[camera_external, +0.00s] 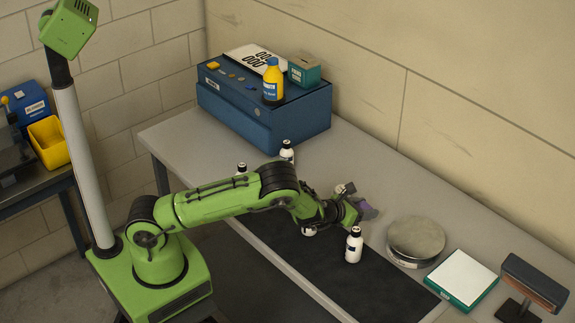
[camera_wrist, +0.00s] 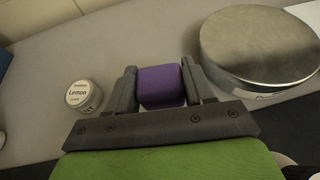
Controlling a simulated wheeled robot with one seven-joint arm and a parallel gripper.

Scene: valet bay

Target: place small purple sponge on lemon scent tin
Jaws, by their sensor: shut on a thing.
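My gripper (camera_external: 356,208) is shut on the small purple sponge (camera_wrist: 161,86), which sits between the two fingers in the wrist view. The sponge also shows at the tip of my arm in the external view (camera_external: 367,211). The lemon scent tin (camera_wrist: 83,96) is a small round tin with a white "Lemon" label on its lid. It stands on the grey bench just left of my left finger in the wrist view, apart from the sponge. Its lid is bare.
A round metal-topped disc (camera_external: 416,238) stands close to the right of my gripper. Farther right are a green-edged white pad (camera_external: 463,278) and a scanner-like device (camera_external: 533,285). A white bottle (camera_external: 353,245) stands on the dark mat (camera_external: 300,262). A blue case (camera_external: 262,118) is at the back.

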